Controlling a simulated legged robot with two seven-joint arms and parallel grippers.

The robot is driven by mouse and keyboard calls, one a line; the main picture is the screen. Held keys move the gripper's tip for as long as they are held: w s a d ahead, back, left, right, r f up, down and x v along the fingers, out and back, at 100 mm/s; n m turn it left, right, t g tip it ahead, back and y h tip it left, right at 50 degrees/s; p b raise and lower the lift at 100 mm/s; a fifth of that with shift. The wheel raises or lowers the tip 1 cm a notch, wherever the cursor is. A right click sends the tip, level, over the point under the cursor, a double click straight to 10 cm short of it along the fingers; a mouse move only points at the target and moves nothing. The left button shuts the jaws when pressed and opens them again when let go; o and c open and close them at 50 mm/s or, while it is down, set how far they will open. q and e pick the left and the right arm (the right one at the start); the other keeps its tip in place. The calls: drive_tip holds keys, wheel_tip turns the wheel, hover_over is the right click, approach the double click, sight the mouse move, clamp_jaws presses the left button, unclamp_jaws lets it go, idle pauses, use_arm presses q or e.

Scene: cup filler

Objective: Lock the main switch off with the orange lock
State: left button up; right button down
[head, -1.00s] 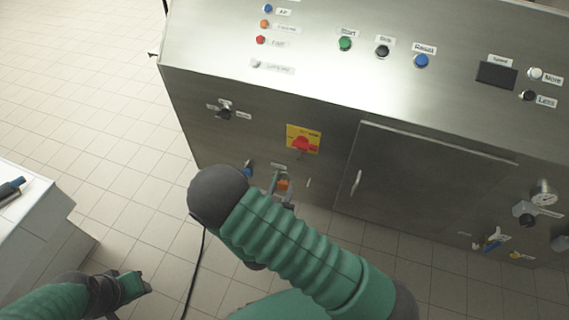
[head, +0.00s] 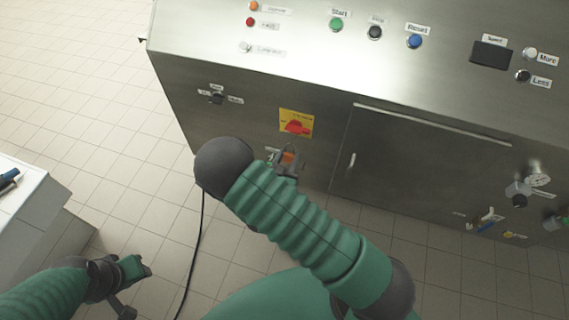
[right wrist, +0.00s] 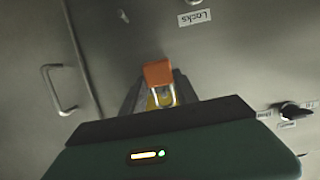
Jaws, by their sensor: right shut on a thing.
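The main switch (head: 296,126), a red handle on a yellow plate, is on the front of the steel machine in the head view. My right gripper (head: 286,166) is just below the plate and shut on the orange lock (head: 288,158). In the right wrist view the orange lock (right wrist: 157,72) sits between the fingers, its pale shackle toward the wrist. I see no contact between lock and switch. My left gripper (head: 138,268) hangs low at the left, away from the machine; its finger gap is unclear.
The steel machine's door handle (head: 351,160) is right of the switch. A black selector knob (head: 217,98) is to its left. A "Locks" label (right wrist: 194,17) shows in the right wrist view. A white cabinet (head: 40,205) stands at the left, with open tiled floor between.

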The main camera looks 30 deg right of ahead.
drive_tip(key=shift+x, duration=0.8)
drive_tip(key=shift+w+d, duration=0.15)
drive_tip(key=shift+d, duration=0.15)
drive_tip(key=shift+w+d+f+b, duration=0.1)
drive_tip(key=shift+w+d+b, duration=0.15)
drive_tip(key=shift+w+b, duration=0.2)
drive_tip(key=shift+d, duration=0.15)
drive_tip(key=shift+d, duration=0.1)
drive_tip(key=c, duration=0.9)
unclamp_jaws()
drive_tip(key=shift+o, duration=0.2)
